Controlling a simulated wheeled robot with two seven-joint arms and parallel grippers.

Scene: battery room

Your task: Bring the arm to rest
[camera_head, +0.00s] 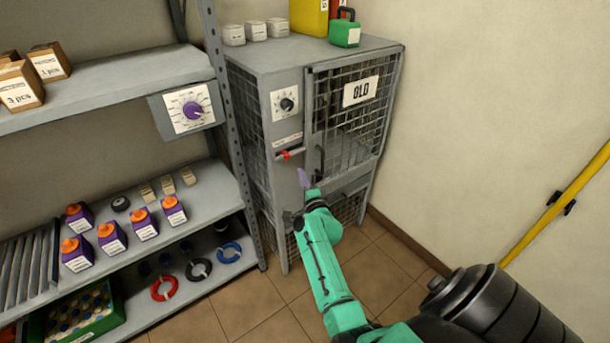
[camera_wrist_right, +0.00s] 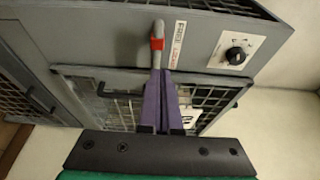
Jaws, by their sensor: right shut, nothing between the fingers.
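My right arm, in green, reaches from the bottom right of the head view up to the front of a grey mesh cabinet (camera_head: 340,53). My right gripper (camera_head: 303,178) has purple fingers and is shut and empty, just below a lever with a red part (camera_head: 288,155) on the cabinet front. In the right wrist view the shut fingers (camera_wrist_right: 163,76) point at the grey lever with its red band (camera_wrist_right: 157,44). I cannot tell whether the fingertips touch the lever. My left gripper is not in view.
The cabinet has a mesh door marked OLD (camera_head: 360,91) and a dial (camera_head: 287,104). Bare wall (camera_head: 490,90) and some tiled floor (camera_head: 240,300) lie around.

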